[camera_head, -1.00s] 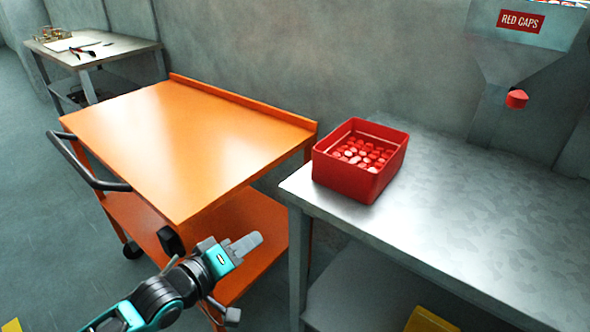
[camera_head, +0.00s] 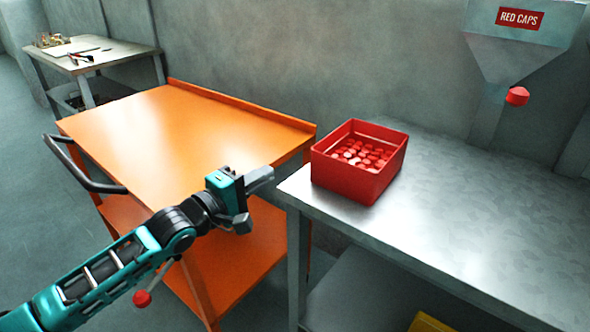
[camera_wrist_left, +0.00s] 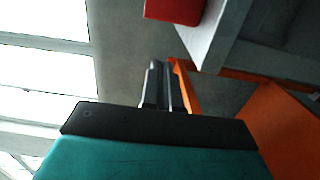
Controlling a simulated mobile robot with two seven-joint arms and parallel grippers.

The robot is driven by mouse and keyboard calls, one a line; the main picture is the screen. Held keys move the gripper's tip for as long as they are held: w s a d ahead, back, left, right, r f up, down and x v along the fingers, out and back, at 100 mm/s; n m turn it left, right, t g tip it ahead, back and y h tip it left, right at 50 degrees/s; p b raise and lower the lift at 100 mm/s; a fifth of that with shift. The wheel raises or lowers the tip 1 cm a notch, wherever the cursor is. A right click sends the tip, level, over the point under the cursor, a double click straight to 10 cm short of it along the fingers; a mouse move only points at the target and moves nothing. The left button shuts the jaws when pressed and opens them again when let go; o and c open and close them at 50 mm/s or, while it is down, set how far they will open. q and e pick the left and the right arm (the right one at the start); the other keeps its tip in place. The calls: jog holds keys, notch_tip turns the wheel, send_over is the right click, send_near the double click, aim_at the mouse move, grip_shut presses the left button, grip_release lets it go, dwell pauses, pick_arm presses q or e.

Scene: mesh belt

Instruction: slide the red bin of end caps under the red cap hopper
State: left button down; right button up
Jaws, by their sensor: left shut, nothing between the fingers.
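The red bin (camera_head: 350,180), an open box holding several red end caps (camera_head: 362,154), sits upright at the left end of the grey metal bench. Part of it shows at the top of the left wrist view (camera_wrist_left: 175,10). The grey cap hopper (camera_head: 520,50), labelled RED CAPS, is at the wall above the bench to the right of the bin, with a red piece (camera_head: 517,96) at its lower part. My left gripper (camera_head: 262,178) is shut and empty, left of the bin and apart from it, in front of the orange cart. My right gripper is not in view.
The bench top (camera_head: 470,215) is clear between the bin and the area below the hopper. An orange cart (camera_head: 170,130) with a black handle stands left of the bench. A small table (camera_head: 110,52) with tools stands at the back left. Something yellow (camera_head: 430,322) shows below the bench.

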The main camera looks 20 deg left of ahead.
pick_arm(q)
jog(key=w+d+b, duration=0.1)
jog(key=w+d, duration=0.3)
jog(key=w, duration=0.1)
jog(key=shift+d, duration=0.35)
jog(key=shift+w+d, duration=0.1)
jog(key=shift+d, duration=0.25)
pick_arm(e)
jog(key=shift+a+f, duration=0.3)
